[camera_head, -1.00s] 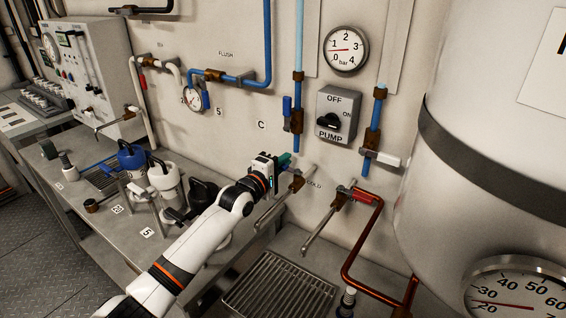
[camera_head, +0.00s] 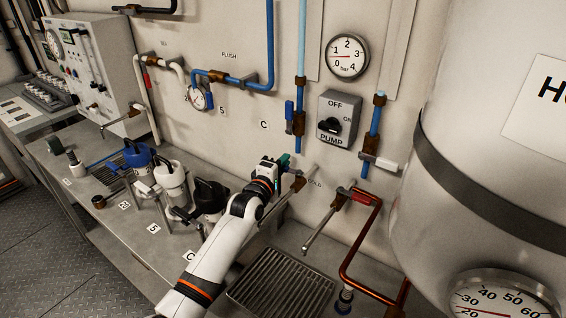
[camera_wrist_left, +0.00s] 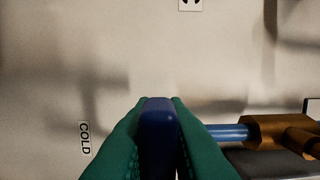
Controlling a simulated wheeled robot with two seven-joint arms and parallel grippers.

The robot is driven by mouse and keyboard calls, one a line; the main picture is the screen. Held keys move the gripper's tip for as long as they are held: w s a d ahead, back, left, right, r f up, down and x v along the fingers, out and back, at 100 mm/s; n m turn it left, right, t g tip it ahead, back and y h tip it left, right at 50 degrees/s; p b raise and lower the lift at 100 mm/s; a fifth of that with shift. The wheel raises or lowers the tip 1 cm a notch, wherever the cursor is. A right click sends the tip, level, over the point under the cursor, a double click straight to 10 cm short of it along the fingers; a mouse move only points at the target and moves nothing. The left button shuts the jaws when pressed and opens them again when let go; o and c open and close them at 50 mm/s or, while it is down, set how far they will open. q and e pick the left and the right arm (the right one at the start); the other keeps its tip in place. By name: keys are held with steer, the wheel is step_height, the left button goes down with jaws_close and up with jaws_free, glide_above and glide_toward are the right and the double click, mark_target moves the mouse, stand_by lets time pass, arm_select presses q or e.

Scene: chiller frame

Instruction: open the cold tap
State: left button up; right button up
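The cold tap (camera_head: 298,183) is a brass body on the wall with a grey spout angling down to the lower left, beside a small COLD label (camera_head: 315,183). The label also shows in the left wrist view (camera_wrist_left: 85,138). My left gripper (camera_head: 283,161) is at the tap's handle, which it mostly hides in the head view. In the left wrist view its green fingers (camera_wrist_left: 160,112) lie close along both sides of the blue tap handle (camera_wrist_left: 159,130) and appear shut on it. A blue stem joins brass fittings (camera_wrist_left: 275,131) to the right. My right gripper is not in view.
A second tap with a red handle (camera_head: 362,196) and copper pipe stands to the right. The pump switch (camera_head: 333,120) and pressure gauge (camera_head: 346,57) are above. A drain grate (camera_head: 280,282) lies below. Several jugs, including a black one (camera_head: 209,197), stand on the bench left of my arm.

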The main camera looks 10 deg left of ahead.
arm_select(q)
steer(key=o, duration=0.4)
steer(key=b+v, duration=0.1)
steer(key=v, duration=1.1)
